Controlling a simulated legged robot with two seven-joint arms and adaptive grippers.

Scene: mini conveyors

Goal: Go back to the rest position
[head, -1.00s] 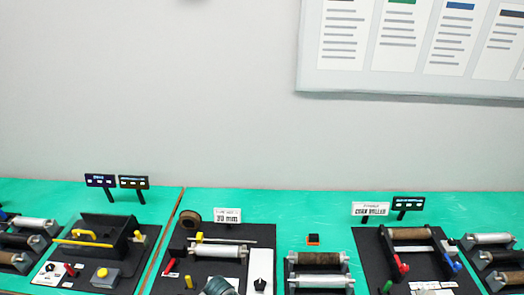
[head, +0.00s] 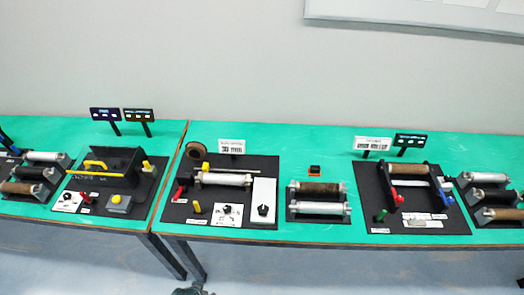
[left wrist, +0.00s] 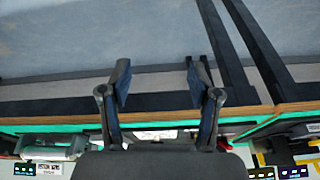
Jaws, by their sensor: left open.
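My left gripper (left wrist: 158,82) shows in the left wrist view with its two dark fingers spread apart and nothing between them. It is in front of the table's wooden edge (left wrist: 60,117), over grey floor. In the head view only a small dark grey piece, seemingly of my arm, shows at the bottom edge, below the table front. My right gripper is in neither view.
A long green table (head: 265,150) carries several mini conveyor stations on black mats. They include a black box station with a yellow bar (head: 110,167), a roller station (head: 225,180) and a cork roller station (head: 408,170). Dark table legs (head: 178,258) stand below. Floor in front looks clear.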

